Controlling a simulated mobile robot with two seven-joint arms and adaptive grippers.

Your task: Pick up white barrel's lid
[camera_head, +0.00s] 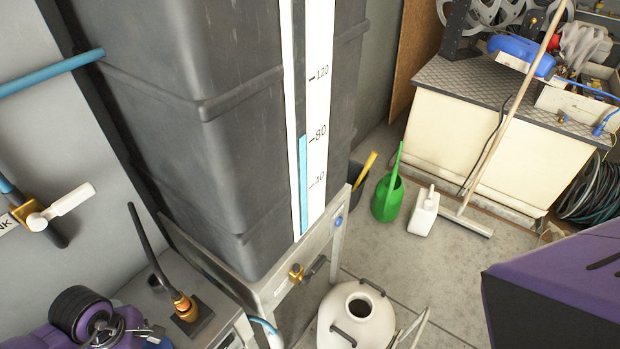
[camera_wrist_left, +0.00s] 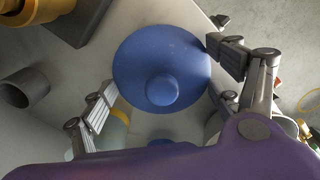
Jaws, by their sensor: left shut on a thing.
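The blue round lid (camera_wrist_left: 150,52) with a raised knob fills the middle of the left wrist view. My left gripper (camera_wrist_left: 161,66) is shut on it, with one finger at each side of its rim. The white barrel (camera_head: 377,325) stands on the floor at the bottom centre of the head view. Its round mouth is uncovered, and it has dark handles. My right gripper is out of view; only a purple part of my right arm shows.
A large dark tank (camera_head: 215,110) with a level scale stands on a metal frame. A metal bench (camera_head: 150,292) with a brass fitting (camera_head: 184,305) is at the lower left. A green watering can (camera_head: 387,199) and a white canister (camera_head: 423,213) stand on the floor. A squeegee leans against a cabinet (camera_head: 460,130).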

